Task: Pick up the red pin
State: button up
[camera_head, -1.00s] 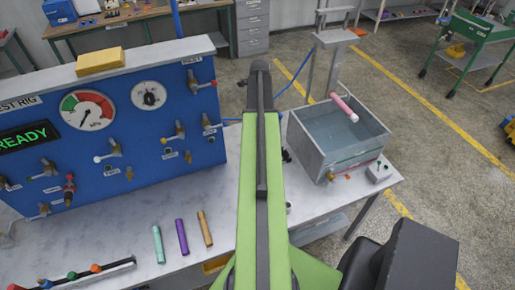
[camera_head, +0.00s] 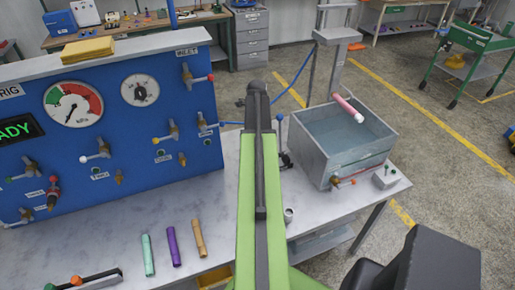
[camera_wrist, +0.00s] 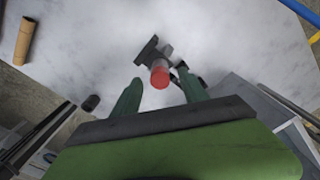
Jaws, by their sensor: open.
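A red-ended pin (camera_wrist: 160,77) shows in the wrist view above the middle, with a grey shank behind its red end. It stands at a dark bracket (camera_wrist: 147,49) over the pale bench top; how it is held there is unclear. My gripper (camera_wrist: 158,86) has its two green fingers apart, one on either side of the red end in the picture. Whether the fingers are level with the pin in depth cannot be told, and no contact shows. In the head view my green arm covers the middle of the bench, and I cannot make out the red pin there.
The blue test rig (camera_head: 85,130) stands at left. Teal (camera_head: 148,255), purple (camera_head: 173,246) and tan (camera_head: 199,238) tubes lie on the bench (camera_head: 105,215). A grey water tank (camera_head: 328,165) with a pink tube (camera_head: 347,108) over it stands right of my arm.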

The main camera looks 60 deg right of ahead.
jog(key=shift+c, duration=0.3)
grip_shut()
jog(key=shift+r, duration=0.2)
